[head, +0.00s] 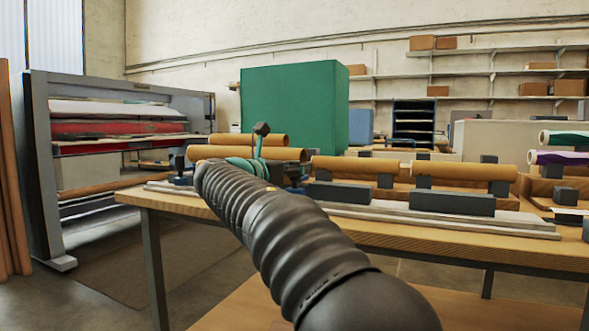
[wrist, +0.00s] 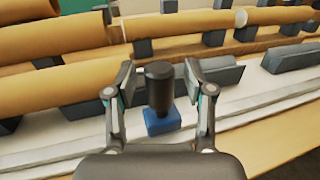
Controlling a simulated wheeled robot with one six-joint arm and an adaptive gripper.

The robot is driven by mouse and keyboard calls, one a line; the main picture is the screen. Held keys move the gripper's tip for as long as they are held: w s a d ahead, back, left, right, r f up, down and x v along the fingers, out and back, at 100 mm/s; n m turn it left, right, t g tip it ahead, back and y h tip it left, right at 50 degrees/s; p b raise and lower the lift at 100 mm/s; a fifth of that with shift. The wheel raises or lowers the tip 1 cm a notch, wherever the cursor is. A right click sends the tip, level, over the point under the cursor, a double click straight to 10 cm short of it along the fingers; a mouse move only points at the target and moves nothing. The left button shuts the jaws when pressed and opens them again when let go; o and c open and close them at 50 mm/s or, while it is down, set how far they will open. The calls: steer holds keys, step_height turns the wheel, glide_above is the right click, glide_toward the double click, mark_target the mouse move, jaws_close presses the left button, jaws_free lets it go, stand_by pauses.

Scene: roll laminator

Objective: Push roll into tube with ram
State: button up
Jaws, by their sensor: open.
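A dark upright cylinder on a blue block (wrist: 163,122), which looks like the ram's handle, stands between the fingers of my gripper (wrist: 160,80) in the wrist view. The fingers are open on either side of it; I cannot tell whether either touches it. Tan tubes or rolls lie in line on dark supports behind it: one at the left (wrist: 50,88), one in the middle (wrist: 180,22) with a pale end at its right. In the head view two of them (head: 355,165) (head: 465,171) lie right of my gripper. My arm hides much of the gripper and ram there.
Dark blocks (head: 452,204) stand along the front of the wooden table (head: 440,237). A pale flat strip (wrist: 240,128) runs along the table. A large green box (head: 295,108) stands behind. The laminator (head: 120,130) with its red roller is at the left.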

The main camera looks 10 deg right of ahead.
steer(key=shift+w+d, duration=0.1)
steer(key=shift+c, duration=0.2)
jaws_close()
